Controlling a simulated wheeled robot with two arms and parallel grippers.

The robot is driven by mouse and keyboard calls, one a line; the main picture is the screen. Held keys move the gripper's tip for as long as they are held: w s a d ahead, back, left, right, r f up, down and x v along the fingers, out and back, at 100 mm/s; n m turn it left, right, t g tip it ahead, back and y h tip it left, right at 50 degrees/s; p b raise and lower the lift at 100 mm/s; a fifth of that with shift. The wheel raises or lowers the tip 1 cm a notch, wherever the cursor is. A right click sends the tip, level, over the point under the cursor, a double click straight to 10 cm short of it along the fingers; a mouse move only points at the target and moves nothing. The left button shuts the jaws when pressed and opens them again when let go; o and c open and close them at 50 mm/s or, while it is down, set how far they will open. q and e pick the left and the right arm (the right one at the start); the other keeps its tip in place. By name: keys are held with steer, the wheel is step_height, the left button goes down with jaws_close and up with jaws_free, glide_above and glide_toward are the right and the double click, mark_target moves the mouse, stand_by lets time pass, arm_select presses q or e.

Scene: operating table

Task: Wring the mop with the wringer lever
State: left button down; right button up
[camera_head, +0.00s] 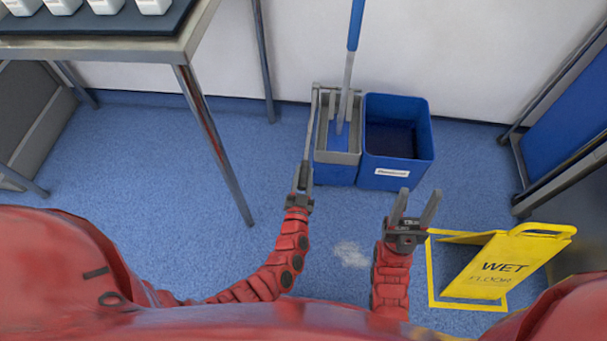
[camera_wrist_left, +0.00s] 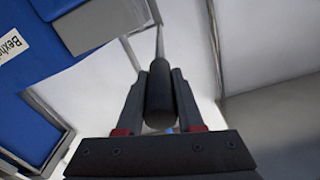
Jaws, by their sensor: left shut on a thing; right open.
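The mop (camera_head: 353,48) stands upright with its blue and grey handle, its lower end in the grey wringer (camera_head: 342,140) on the blue bucket; the mop head is hidden. The wringer lever (camera_head: 309,125) runs down along the wringer's left side towards me. My left gripper (camera_head: 302,178) is shut on the lever's end; the left wrist view shows the dark lever grip (camera_wrist_left: 160,95) between the two fingers. My right gripper (camera_head: 416,208) is open and empty, in front of the second bucket and apart from it.
A second blue bucket (camera_head: 397,143) with a label stands right of the wringer. A yellow wet floor sign (camera_head: 507,262) stands at the lower right inside a yellow floor outline. A metal table (camera_head: 180,50) with white bottles is at the upper left. Blue floor between is clear.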

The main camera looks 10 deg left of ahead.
arm_select(q)
steer(key=w+r+g+p, duration=0.3)
steer(key=r+p, duration=0.8)
steer(key=p, duration=0.7)
steer(key=w+r+g+p, duration=0.4)
steer(key=r+p, duration=0.8)
steer(key=p, duration=0.6)
steer(key=shift+w+r, duration=0.2)
steer(key=shift+w, duration=1.05)
steer(key=shift+d, duration=0.1)
steer(key=c, duration=0.5)
jaws_free()
steer(key=shift+s, duration=0.1)
steer(key=shift+c, duration=0.2)
